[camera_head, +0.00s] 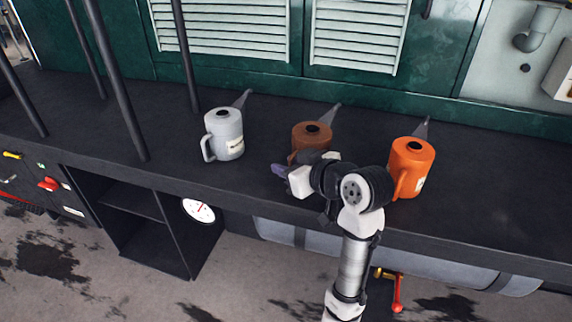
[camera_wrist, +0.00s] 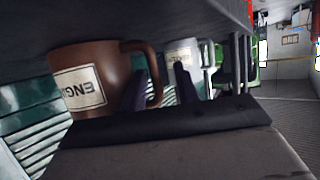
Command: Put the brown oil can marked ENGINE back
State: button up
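The brown oil can (camera_head: 312,133) stands upright on the dark shelf between a grey can and an orange can. Its lower part is hidden behind my wrist. In the wrist view, which is turned over, the brown can (camera_wrist: 108,62) shows a cream label reading "ENG" and a brown handle. My gripper (camera_head: 281,170) is at the can's front left. In the wrist view my gripper's two dark fingertips (camera_wrist: 160,80) are apart, with the handle's outer bar showing between them. One finger overlaps the handle's opening. I cannot tell whether either finger touches the handle.
A grey can (camera_head: 225,135) stands to the left and an orange can (camera_head: 410,165) close to my wrist on the right. Dark posts (camera_head: 115,80) rise at the left of the shelf (camera_head: 270,100). A green louvred wall (camera_head: 290,72) stands behind. An open compartment (camera_head: 150,235) lies below.

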jog(key=v, duration=1.1)
jog(key=shift+a+r, duration=0.1)
jog(key=shift+a, duration=0.05)
